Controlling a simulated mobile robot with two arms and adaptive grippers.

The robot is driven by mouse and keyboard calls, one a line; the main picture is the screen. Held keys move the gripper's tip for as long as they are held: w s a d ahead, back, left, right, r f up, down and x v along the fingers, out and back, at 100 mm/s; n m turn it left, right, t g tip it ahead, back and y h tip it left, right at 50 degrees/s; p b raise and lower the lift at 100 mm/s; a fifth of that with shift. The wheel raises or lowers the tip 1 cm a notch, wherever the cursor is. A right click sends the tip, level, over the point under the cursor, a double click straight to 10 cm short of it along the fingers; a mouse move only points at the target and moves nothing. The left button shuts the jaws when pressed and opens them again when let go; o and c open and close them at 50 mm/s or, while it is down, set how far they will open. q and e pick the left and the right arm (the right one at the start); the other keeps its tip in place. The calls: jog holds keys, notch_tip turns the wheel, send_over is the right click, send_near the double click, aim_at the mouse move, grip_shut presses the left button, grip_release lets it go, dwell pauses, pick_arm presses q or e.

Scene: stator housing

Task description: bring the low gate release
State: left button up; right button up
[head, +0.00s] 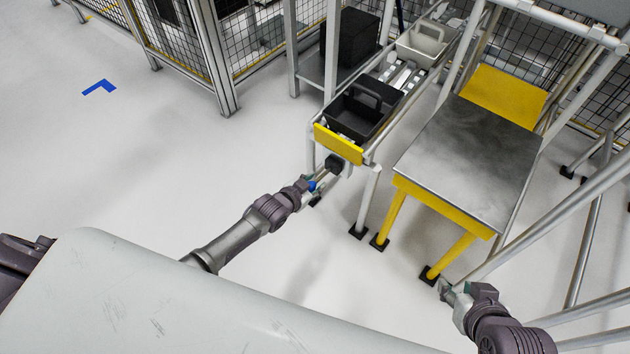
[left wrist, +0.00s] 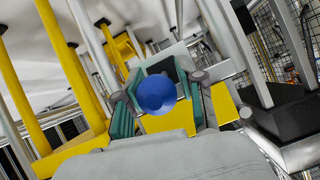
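A blue ball knob (head: 311,186) sits below the yellow end plate (head: 339,144) of the low conveyor lane, near a black block (head: 335,164). I take it to be the low gate release. My left gripper (head: 307,186) is at the knob. In the left wrist view, the blue knob (left wrist: 157,93) lies between the two teal finger pads, with the yellow plate (left wrist: 170,122) behind it. I cannot tell whether the pads press on it. My right gripper (head: 443,287) hangs at the lower right, near a yellow table leg; its finger opening is not clear.
A black bin (head: 357,116) stands on the lane behind the end plate, with a grey bin (head: 422,42) further up. A metal-topped yellow table (head: 470,155) stands to the right. Posts and slanted rails crowd the right side. The floor at left (head: 120,150) is clear.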

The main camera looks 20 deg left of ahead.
pick_arm(q)
jog(key=shift+w+d+r, duration=0.1)
jog(key=shift+r, duration=0.1)
jog(key=v, duration=1.2)
jog(key=shift+f, duration=0.1)
dwell(0.5)
